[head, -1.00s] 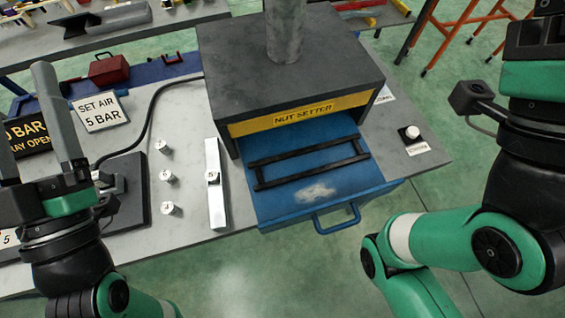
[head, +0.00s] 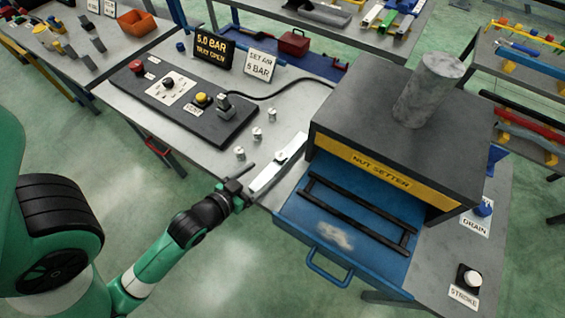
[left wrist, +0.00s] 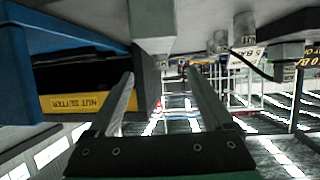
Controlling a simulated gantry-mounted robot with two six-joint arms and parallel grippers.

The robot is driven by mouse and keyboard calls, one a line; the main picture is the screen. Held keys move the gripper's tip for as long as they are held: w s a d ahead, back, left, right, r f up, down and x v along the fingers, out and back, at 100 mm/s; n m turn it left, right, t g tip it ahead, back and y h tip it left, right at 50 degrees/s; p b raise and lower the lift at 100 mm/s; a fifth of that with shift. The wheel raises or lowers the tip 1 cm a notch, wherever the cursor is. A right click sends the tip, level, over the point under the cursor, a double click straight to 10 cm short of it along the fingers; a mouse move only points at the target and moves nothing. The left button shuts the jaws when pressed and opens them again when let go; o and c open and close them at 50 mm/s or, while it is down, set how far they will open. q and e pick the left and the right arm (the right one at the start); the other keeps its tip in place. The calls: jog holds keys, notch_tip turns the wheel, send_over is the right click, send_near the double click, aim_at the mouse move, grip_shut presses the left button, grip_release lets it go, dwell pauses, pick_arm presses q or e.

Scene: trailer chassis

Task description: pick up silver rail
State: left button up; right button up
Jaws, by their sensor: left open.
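The silver rail (head: 279,166) is a slim pale bar with a small numbered block at its middle. It lies flat on the grey bench, left of the blue drawer. My left gripper (head: 244,182) is by the bench's front edge, close to the rail's near end; I cannot tell whether it touches. In the left wrist view, upside down, my two fingers (left wrist: 163,88) are spread with nothing clearly between them. A pale block above them (left wrist: 154,20) may be the rail's end. My right gripper is out of view.
The nut setter (head: 385,140) stands right of the rail, its blue drawer (head: 330,238) pulled out with a black ladder-like frame (head: 358,212) inside. Several silver cylinders (head: 257,134) stand left of the rail. A dark control panel (head: 180,98) lies farther left.

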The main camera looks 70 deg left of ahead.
aim_at(278, 162)
pick_arm(q)
jog(key=x, duration=0.3)
jog(key=shift+w+a+f, duration=0.1)
jog(key=shift+w, duration=0.15)
jog(key=shift+w+a+f+b, duration=0.2)
jog(key=shift+f+b, duration=0.1)
jog(key=shift+b, duration=0.1)
jog(key=b+x, duration=0.1)
jog(key=x, duration=0.3)
jog(key=shift+w+f, duration=0.15)
jog(key=shift+w, duration=0.05)
grip_shut()
